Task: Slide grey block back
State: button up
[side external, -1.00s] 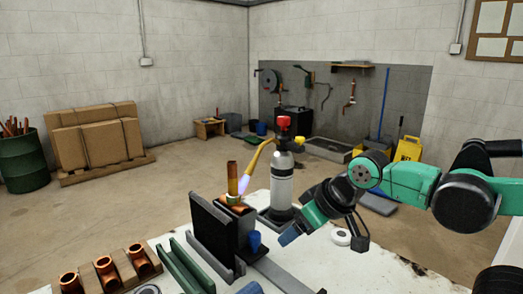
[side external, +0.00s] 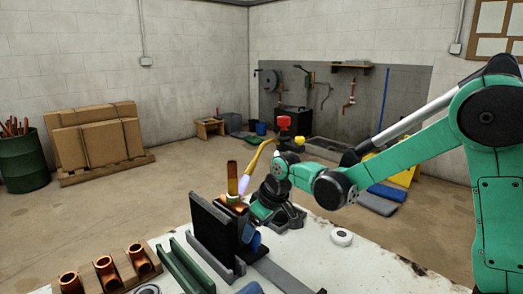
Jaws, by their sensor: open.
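I cannot tell for certain which part is the grey block. A dark block (side external: 246,252) sits just right of it. My gripper (side external: 251,232) reaches down from the right. Its blue tips are beside the dark block, close to a blue knob (side external: 256,242). The jaws are open; whether they touch or surround the knob is hidden.
A green channel (side external: 184,265) and copper fittings (side external: 105,272) lie left. A white roll (side external: 341,237) lies right.

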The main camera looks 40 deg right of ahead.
jog(key=shift+x, duration=1.1)
grip_shut()
dwell(0.7)
